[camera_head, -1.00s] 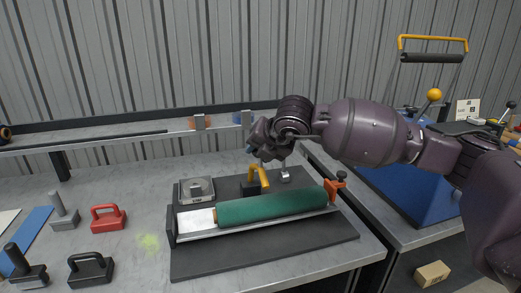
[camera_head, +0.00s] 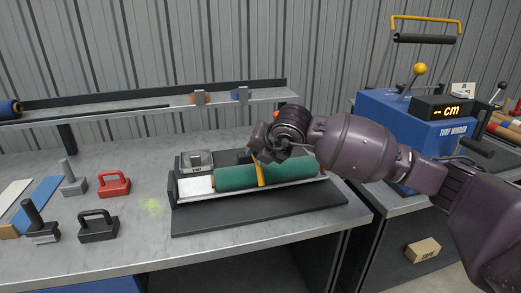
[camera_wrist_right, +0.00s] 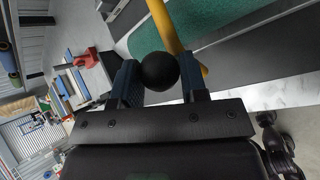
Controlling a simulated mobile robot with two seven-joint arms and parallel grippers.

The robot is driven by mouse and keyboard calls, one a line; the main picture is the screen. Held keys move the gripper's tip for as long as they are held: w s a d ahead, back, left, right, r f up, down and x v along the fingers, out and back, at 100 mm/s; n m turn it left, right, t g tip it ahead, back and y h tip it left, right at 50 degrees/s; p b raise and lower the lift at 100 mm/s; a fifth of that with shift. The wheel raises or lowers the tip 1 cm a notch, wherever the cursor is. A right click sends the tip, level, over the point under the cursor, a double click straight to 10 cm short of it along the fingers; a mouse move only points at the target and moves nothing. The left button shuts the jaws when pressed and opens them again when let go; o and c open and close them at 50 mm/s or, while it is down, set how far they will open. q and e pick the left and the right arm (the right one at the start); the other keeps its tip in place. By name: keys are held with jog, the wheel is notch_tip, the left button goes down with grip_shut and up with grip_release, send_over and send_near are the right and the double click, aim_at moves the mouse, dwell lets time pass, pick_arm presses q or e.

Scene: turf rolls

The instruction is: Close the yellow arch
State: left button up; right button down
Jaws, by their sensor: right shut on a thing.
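The yellow arch (camera_head: 260,172) lies across the green turf roll (camera_head: 232,177) near its middle, its front part reaching down the roll's near side. The roll rests in a light metal tray (camera_head: 190,188) on a dark base plate (camera_head: 240,216). My right gripper (camera_head: 262,152) is over the roll at the arch; its fingers are mostly hidden by the wrist. In the right wrist view, that gripper is shut on a black ball knob (camera_wrist_right: 158,72), with the yellow arch (camera_wrist_right: 165,25) just behind it and the green roll (camera_wrist_right: 210,30) beyond. My left gripper is not in view.
Red (camera_head: 114,183) and black (camera_head: 98,226) handled blocks and grey stamp-like tools (camera_head: 72,180) stand at the left of the bench. A blue turf winder (camera_head: 415,122) stands at the right. A small box (camera_head: 422,250) lies low at the right. The bench's front middle is clear.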

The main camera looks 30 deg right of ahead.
jog(key=shift+s+f, duration=0.25)
jog(key=shift+f, duration=0.6)
jog(key=c, duration=0.7)
grip_release()
jog(key=shift+o, duration=0.2)
jog(key=shift+r, duration=0.2)
jog(key=shift+r, duration=0.1)
jog(key=shift+s+r, duration=0.25)
jog(key=shift+r, duration=0.25)
jog(key=p+v, duration=0.2)
jog(key=v, duration=0.7)
jog(key=shift+s, duration=0.3)
